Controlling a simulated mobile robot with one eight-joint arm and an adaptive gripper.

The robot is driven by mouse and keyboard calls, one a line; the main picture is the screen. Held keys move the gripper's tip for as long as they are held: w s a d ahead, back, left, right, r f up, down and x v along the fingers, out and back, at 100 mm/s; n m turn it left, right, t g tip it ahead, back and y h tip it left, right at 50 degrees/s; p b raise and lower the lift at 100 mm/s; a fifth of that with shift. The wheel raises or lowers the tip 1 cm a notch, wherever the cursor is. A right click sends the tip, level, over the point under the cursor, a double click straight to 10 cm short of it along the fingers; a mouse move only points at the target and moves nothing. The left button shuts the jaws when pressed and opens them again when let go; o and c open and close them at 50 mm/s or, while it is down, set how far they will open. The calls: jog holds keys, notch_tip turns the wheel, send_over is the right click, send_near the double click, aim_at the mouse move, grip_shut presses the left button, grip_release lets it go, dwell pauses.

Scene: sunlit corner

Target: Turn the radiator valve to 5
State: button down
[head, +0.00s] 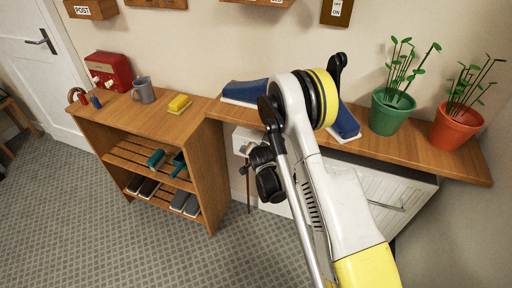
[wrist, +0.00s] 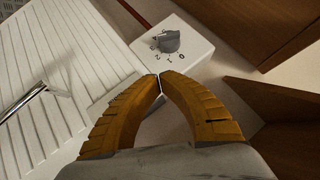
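The radiator valve is a grey knob (wrist: 169,41) on a white box (wrist: 193,58) in the wrist view. A few dark numerals are marked on the box near the knob; 0, 1 and 2 seem legible, but I cannot tell which setting the knob points to. My gripper (wrist: 160,80) has orange ribbed fingers with their tips together and nothing between them. In the picture the tips are just below the knob, apart from it. In the head view the white box (head: 243,136) shows under the shelf, left of my arm, and my fingers cannot be made out.
The white ribbed radiator (wrist: 65,70) fills the left of the wrist view, and brown wooden panels (wrist: 260,35) flank the right. In the head view a wooden shelf (head: 440,160) runs above the radiator (head: 405,190), with green (head: 390,113) and orange (head: 455,125) plant pots.

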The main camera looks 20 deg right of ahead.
aim_at(244, 151)
jog(key=w+a+f+b, duration=0.1)
jog(key=w+f+b, duration=0.3)
jog(key=w+f, duration=0.1)
jog(key=shift+f, duration=0.7)
